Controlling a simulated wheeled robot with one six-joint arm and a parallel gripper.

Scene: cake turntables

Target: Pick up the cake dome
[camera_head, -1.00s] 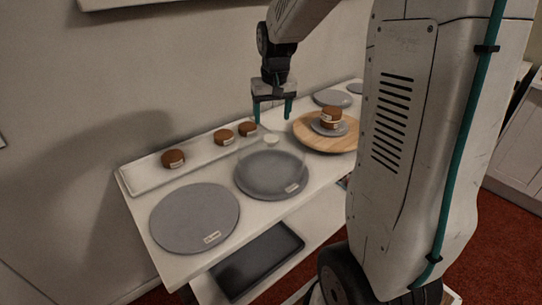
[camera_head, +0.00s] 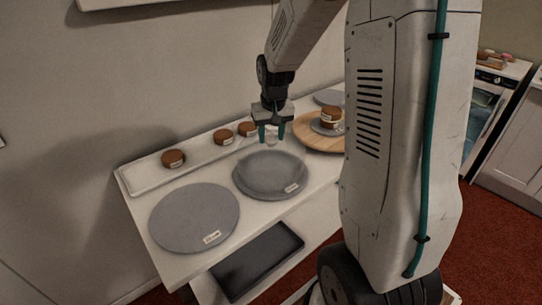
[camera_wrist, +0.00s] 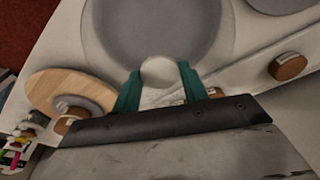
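The clear cake dome (camera_head: 271,165) stands over the middle grey turntable (camera_head: 262,187) and is hard to make out. Its pale round knob (camera_head: 271,140) is on top. My gripper (camera_head: 271,137) is right at the knob, pointing down, with its two teal fingers apart. I cannot tell how deep the knob sits between the fingers.
A bare grey turntable (camera_head: 195,218) is at the front left. A dark tray (camera_head: 257,262) lies on the lower shelf.

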